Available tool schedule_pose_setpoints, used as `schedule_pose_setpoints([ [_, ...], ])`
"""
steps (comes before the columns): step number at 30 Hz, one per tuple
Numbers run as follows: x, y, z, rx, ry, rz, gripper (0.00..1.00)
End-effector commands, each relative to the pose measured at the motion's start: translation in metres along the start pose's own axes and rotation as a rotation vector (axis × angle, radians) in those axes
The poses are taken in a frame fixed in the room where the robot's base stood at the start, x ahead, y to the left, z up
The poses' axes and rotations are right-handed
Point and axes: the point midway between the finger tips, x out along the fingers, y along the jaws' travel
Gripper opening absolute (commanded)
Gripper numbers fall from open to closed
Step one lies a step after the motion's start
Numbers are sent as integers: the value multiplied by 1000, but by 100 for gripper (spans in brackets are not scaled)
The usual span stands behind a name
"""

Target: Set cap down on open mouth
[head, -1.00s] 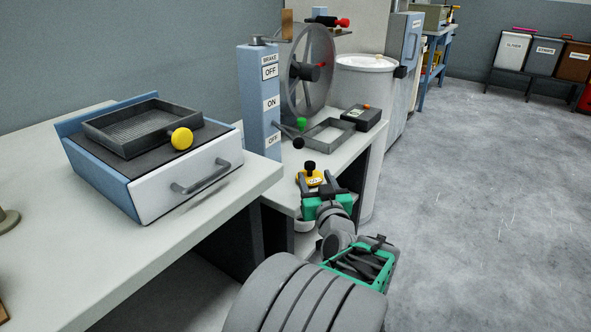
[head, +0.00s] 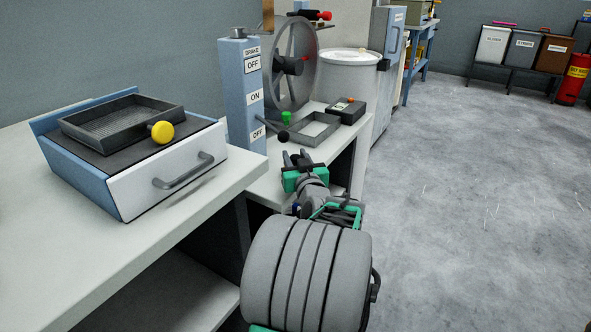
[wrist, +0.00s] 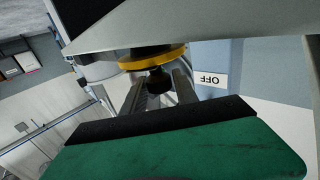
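The cap (wrist: 145,60) is a yellow disc with a black knob, seen in the wrist view just past my fingertips. My gripper (wrist: 159,88) has one finger on each side of the knob and appears closed on it. In the head view, my gripper (head: 297,159) is over the front part of the lower bench, near the brake lever's black ball. The yellow disc is hidden there behind my gripper and arm. I cannot make out an open mouth in either view.
A blue brake post (head: 240,98), a spoked wheel (head: 309,45), an open grey frame (head: 329,122) and a dark box (head: 346,110) stand close by. At left, a drawer unit (head: 165,183) carries a tray with a yellow knob. Open floor (head: 460,200) lies right.

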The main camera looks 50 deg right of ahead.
Motion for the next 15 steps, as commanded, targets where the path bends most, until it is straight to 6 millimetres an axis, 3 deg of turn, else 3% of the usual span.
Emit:
schedule_pose_setpoints([
  [12,0,0,0,0,0,0,0],
  [15,0,0,0,0,0,0,0],
])
